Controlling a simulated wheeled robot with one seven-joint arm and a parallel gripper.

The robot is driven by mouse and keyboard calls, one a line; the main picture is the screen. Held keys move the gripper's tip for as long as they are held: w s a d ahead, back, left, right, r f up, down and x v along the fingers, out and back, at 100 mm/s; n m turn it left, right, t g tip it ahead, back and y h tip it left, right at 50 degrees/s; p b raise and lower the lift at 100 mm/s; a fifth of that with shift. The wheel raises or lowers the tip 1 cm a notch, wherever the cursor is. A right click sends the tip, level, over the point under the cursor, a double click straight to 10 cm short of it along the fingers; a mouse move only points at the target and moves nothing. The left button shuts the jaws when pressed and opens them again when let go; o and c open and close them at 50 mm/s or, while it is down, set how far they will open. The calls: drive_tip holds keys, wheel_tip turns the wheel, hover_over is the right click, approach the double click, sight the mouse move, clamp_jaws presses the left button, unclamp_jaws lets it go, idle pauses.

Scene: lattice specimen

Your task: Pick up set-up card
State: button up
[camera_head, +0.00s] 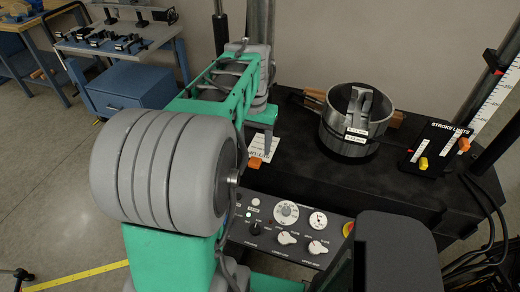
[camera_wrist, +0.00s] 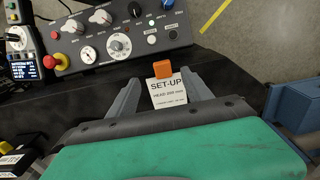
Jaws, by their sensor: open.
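The set-up card (camera_wrist: 168,92) is white with black print reading "SET-UP" and an orange tab (camera_wrist: 163,70) on its edge. In the wrist view it shows between the two grey fingers of my gripper (camera_wrist: 160,82), which are spread apart on either side of it. I cannot tell how far the fingertips are above or beside the card. In the head view, the card (camera_head: 262,146) lies on the black bench top behind the control panel, partly hidden by my arm, with its orange tab toward the panel.
The control panel (camera_head: 285,226) with knobs and dials borders the bench's front. A "STROKE LIMITS" board (camera_head: 440,148) is farther right. A blue cabinet (camera_head: 130,92) stands at back left.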

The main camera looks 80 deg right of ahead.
sight(254, 163)
wheel_tip(254, 163, down, 8)
drive_tip(key=shift+w+d+r+p, duration=0.1)
drive_tip(key=shift+w+r+p, duration=0.05)
drive_tip(key=shift+p, duration=0.7)
clamp_jaws()
